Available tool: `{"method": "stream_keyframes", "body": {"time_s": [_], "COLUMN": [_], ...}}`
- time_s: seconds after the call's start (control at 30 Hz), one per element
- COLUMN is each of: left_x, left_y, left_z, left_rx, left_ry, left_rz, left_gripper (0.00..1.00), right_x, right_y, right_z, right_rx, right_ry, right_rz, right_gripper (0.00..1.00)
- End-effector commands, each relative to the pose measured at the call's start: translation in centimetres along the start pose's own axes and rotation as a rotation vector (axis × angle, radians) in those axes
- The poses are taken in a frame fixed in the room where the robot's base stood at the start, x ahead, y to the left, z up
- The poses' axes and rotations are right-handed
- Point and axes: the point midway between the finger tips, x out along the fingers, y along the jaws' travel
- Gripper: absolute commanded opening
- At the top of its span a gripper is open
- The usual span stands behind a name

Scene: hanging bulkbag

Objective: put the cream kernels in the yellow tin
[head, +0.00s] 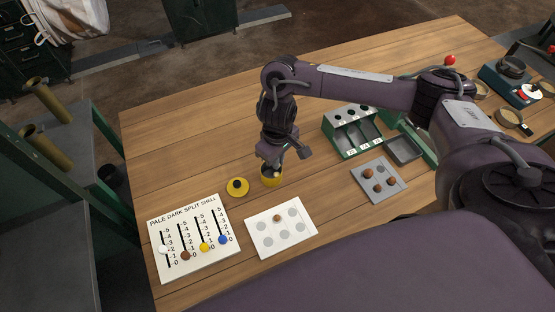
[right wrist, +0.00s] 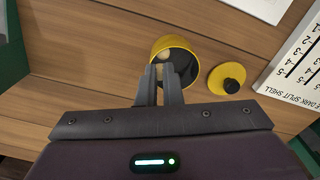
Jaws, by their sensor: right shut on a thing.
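The yellow tin (head: 271,181) stands open on the wooden table, and it also shows in the right wrist view (right wrist: 190,48). My right gripper (head: 268,164) is right over the tin, fingers pointing down at its mouth. In the right wrist view the gripper (right wrist: 162,75) is shut on a small cream kernel (right wrist: 160,69) between the fingertips. Another pale shape (right wrist: 165,54) shows just beyond the fingertips at the tin's mouth; whether it is a separate kernel is hard to tell. The fingers hide part of the tin's inside. My left gripper is not in view.
A yellow lid with a black knob (head: 237,187) lies left of the tin. A slider board (head: 186,266) and a white card with grey circles and one brown kernel (head: 262,242) lie in front.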

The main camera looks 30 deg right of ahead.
Motion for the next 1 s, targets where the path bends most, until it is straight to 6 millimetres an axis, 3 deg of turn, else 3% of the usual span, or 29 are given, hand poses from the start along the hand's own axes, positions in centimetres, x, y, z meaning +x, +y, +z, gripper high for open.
{"method": "stream_keyframes", "body": {"time_s": [0.07, 0.37, 0.4, 0.57, 0.83, 1.0], "left_x": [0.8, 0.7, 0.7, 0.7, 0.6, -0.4], "left_y": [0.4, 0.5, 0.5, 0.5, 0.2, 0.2], "left_z": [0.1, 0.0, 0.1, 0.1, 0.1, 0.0], "left_rx": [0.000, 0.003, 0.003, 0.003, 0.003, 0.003], "left_ry": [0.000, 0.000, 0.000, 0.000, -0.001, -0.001], "left_rz": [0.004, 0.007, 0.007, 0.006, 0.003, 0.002], "left_gripper": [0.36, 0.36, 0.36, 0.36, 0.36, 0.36], "right_x": [0.6, 0.5, 0.5, 0.5, 0.4, -1.7], "right_y": [0.0, 0.0, 0.0, 0.0, 0.0, 0.1], "right_z": [0.0, 0.0, 0.0, 0.0, 0.0, -0.1], "right_rx": [0.000, -0.001, -0.001, -0.001, -0.001, -0.002], "right_ry": [0.001, 0.000, 0.000, 0.000, 0.000, 0.004], "right_rz": [0.001, 0.001, 0.000, 0.000, 0.001, 0.003], "right_gripper": [0.00, 0.00, 0.11, 0.31, 0.31, 0.31]}}
